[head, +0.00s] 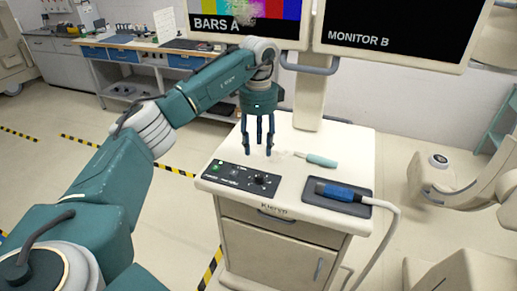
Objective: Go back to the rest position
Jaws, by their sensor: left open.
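My left gripper (259,149) hangs over the left part of a white cart top (345,149), its fingers pointing down and spread apart. Nothing is between the fingers. My left arm reaches in from the left edge of the head view. A small tool with a teal handle (322,160) lies on the cart top just right of the gripper, apart from it. My right gripper is not in the view.
A black control panel (238,179) sits at the cart's front left. A blue-and-black probe (342,192) rests on a dark tray, with a pale cable hanging off the right side. Two monitors (395,30) stand behind. A workbench (150,45) is at the back left; open floor lies between.

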